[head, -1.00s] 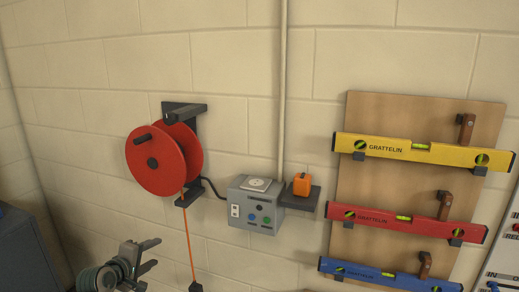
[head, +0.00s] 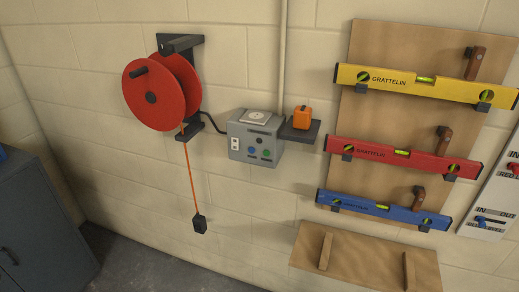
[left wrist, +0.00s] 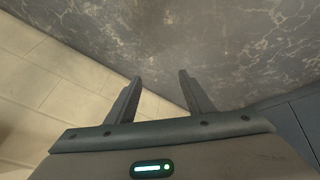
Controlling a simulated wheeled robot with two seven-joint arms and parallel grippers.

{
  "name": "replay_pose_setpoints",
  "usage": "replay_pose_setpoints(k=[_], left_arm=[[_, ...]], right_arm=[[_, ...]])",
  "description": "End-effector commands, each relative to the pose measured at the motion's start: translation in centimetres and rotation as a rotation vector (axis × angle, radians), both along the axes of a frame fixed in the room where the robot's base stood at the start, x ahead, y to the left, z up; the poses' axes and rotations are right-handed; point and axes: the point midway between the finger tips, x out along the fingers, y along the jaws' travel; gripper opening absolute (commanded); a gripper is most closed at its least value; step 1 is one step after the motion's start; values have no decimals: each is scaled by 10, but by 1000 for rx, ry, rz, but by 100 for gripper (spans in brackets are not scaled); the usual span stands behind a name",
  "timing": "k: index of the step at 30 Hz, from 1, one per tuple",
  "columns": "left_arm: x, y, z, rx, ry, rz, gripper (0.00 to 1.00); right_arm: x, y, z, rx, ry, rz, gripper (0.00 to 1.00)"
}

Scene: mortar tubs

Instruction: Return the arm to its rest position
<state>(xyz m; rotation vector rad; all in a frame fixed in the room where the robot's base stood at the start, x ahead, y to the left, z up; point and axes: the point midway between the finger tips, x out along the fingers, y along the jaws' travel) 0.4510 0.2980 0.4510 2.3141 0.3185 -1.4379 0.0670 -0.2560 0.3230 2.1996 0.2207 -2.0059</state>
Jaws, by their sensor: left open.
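My left gripper (left wrist: 158,95) shows in the left wrist view with its two fingers apart and nothing between them. Beyond the fingers are the grey floor (left wrist: 190,40) and the pale block wall (left wrist: 60,75). In the head view neither gripper shows.
On the wall are a red cable reel (head: 155,95) with a hanging orange cord and black plug (head: 200,224), a grey control box (head: 255,140), an orange block (head: 302,117) on a small shelf, and yellow (head: 425,85), red (head: 400,158) and blue (head: 380,209) levels. A grey cabinet (head: 40,225) stands left.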

Motion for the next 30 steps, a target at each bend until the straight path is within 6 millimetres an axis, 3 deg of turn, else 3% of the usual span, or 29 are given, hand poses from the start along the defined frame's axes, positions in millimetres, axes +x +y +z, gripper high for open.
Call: replay_pose_setpoints(k=[1,9,15,18,21,24,30], left_arm=[[-32,-4,-20,24,37,-42,48],[-187,-21,-91,131,191,-298,48],[-300,-33,-120,177,287,-493,48],[-342,-37,-127,188,320,-570,48],[-369,-40,-130,193,339,-620,48],[-382,-42,-131,196,349,-647,48],[-385,-42,-131,197,350,-653,48]], right_arm=[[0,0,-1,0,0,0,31],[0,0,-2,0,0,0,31],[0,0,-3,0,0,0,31],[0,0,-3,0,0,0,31],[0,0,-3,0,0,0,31],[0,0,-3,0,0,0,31],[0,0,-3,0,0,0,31]])
